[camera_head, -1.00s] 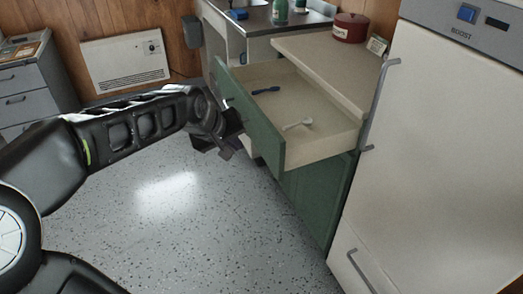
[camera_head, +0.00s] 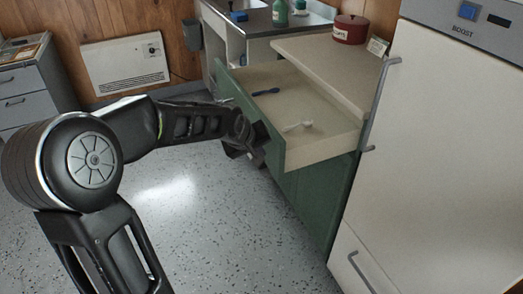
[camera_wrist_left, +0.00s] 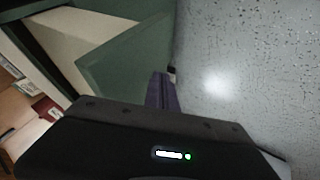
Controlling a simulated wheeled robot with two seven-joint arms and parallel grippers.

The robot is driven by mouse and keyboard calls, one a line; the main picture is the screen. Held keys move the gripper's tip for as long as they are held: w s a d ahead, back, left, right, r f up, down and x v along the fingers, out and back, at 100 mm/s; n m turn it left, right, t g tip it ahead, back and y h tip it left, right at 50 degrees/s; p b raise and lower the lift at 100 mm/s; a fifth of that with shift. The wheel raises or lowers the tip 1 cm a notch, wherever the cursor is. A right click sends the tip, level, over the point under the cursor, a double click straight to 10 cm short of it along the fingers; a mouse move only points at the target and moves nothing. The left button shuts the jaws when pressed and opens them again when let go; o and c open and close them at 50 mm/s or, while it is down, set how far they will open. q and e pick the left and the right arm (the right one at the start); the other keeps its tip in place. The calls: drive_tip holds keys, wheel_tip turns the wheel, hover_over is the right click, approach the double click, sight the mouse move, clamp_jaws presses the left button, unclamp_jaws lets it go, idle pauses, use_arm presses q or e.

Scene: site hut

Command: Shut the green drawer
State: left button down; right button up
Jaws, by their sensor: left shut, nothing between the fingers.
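The green drawer (camera_head: 276,150) stands open, pulled out from the green cabinet (camera_head: 320,200) under the beige worktop. A blue-handled utensil (camera_head: 266,92) and a white utensil (camera_head: 298,126) lie in it. My left gripper (camera_head: 258,152) is shut and empty, at the outer face of the drawer front; I cannot tell for sure if it touches. In the left wrist view the green drawer front (camera_wrist_left: 125,60) runs up close beside the gripper fingers (camera_wrist_left: 162,90). My right gripper is not in view.
A white appliance (camera_head: 430,150) with metal handles stands right of the cabinet. A red pot (camera_head: 350,29) sits on the worktop (camera_head: 325,65). A sink unit (camera_head: 265,22) is behind, a grey drawer unit (camera_head: 30,88) at left. The speckled floor (camera_head: 190,215) is clear.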

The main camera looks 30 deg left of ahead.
use_arm(q)
drive_tip(key=shift+w+d, duration=0.25)
drive_tip(key=shift+w, duration=0.1)
